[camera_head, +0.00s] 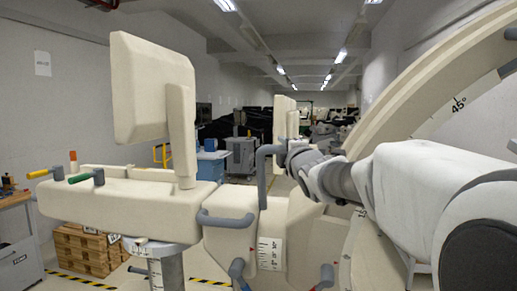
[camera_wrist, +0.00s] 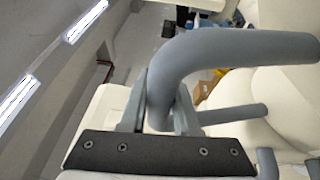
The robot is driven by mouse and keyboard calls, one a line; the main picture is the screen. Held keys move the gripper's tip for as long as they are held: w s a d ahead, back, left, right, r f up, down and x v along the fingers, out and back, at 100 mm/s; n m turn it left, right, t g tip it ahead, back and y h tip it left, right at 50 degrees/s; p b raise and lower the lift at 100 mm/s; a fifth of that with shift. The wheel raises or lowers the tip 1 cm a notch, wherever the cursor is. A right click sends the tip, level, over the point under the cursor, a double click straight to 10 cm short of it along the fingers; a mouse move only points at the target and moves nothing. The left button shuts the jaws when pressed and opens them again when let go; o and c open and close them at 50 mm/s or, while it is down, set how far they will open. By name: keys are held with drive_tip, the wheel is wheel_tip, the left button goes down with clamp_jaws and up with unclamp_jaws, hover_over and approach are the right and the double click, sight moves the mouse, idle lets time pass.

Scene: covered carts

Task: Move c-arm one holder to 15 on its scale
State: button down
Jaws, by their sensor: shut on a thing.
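The c-arm's cream holder block (camera_head: 230,240) stands at the centre of the head view. A ruler-like scale (camera_head: 270,253) is on its front; its numbers are too small to read. A grey bent handle (camera_head: 263,170) rises beside the block, and it fills the upper right of the wrist view (camera_wrist: 230,45). My gripper (camera_head: 284,150) is at the top of this handle. In the wrist view my gripper (camera_wrist: 161,100) has its two fingers on either side of the handle bar, shut on it. The large curved arc (camera_head: 425,95) with a 45° mark is at right.
A cream console (camera_head: 120,205) with a monitor (camera_head: 150,90) and coloured levers stands left. More grey handles (camera_head: 238,270) stick out low in front. Wooden pallets (camera_head: 80,245) and a workbench (camera_head: 15,200) are at far left. A blue cart (camera_head: 210,165) stands in the aisle behind.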

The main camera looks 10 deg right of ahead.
drive_tip(key=shift+w+d+r+b, duration=0.1)
drive_tip(key=shift+w+r+b, duration=0.05)
drive_tip(key=shift+r+b, duration=0.15)
drive_tip(key=shift+w, duration=0.15)
drive_tip(key=c, duration=0.7)
unclamp_jaws()
drive_tip(key=shift+w+d+f, duration=0.1)
drive_tip(key=shift+o, duration=0.2)
drive_tip(key=shift+f, duration=0.1)
drive_tip(key=shift+s+f+b, duration=0.2)
drive_tip(key=shift+s+b, duration=0.35)
drive_tip(key=shift+s, duration=1.05)
drive_tip(key=s+d+f+b, duration=0.1)
drive_tip(key=s+b, duration=0.1)
drive_tip(key=s, duration=1.2)
drive_tip(key=shift+d, duration=0.15)
